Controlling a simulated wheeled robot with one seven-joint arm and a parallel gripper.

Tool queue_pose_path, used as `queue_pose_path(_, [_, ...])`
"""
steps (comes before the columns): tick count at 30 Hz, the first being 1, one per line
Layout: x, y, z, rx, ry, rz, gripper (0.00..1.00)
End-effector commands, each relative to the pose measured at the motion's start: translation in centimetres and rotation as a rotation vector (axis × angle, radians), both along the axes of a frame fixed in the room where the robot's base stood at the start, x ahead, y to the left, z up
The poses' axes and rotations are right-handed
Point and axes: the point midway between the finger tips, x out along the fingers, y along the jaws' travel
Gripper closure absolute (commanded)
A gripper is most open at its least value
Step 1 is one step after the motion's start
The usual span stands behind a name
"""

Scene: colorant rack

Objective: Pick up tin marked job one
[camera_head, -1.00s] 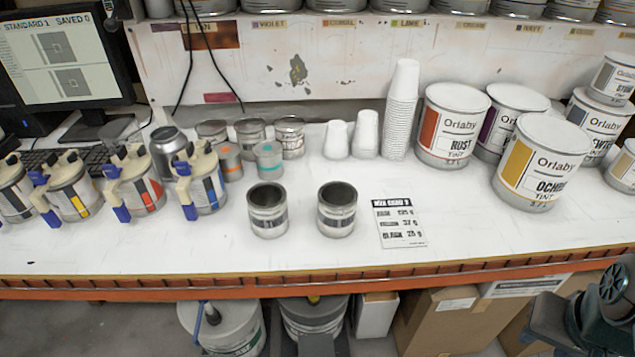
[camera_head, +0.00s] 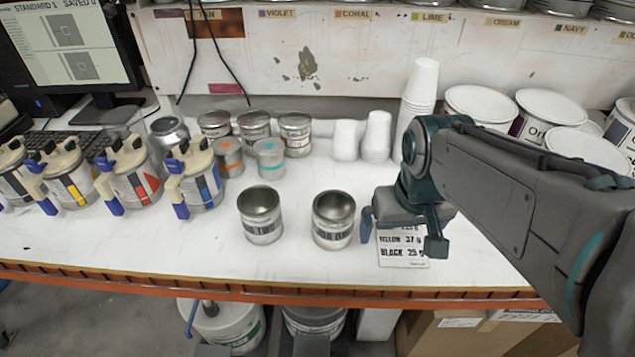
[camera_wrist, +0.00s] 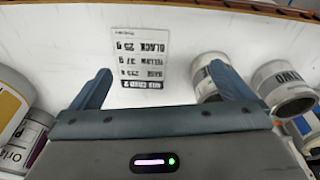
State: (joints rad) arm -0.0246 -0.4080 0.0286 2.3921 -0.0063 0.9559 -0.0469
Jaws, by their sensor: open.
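Two open, empty grey tins with dark label bands stand upright side by side on the white bench: a left tin (camera_head: 261,218) and a right tin (camera_head: 333,222). I cannot read the head-view labels well enough to tell which says job one. My gripper (camera_head: 402,235) is open and empty, just right of the right tin and above the mix card (camera_head: 402,258). In the wrist view, my gripper (camera_wrist: 161,80) has the card between its fingers. The nearer tin (camera_wrist: 203,70) is partly hidden by one finger. The farther tin (camera_wrist: 285,85) has upside-down lettering, possibly "TWO".
Several pump canisters (camera_head: 132,180) stand on the left. Small lidded tins (camera_head: 270,158) are behind, with white cups (camera_head: 418,90) further right. Large paint tins (camera_head: 550,110) stand behind my arm. The bench's orange front edge (camera_head: 200,287) is close; the bench before the tins is clear.

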Motion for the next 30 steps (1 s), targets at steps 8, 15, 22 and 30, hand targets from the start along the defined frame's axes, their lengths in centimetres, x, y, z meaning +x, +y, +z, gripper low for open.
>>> queue_pose_path(8, [6.6,6.9,4.0,-0.043,0.135,0.361,0.00])
queue_pose_path(15, [9.1,10.3,4.8,-0.048,0.194,0.520,0.00])
queue_pose_path(22, [9.3,10.5,1.6,-0.048,0.206,0.535,0.00])
queue_pose_path(30, [9.4,10.5,-3.0,-0.048,0.201,0.533,0.00])
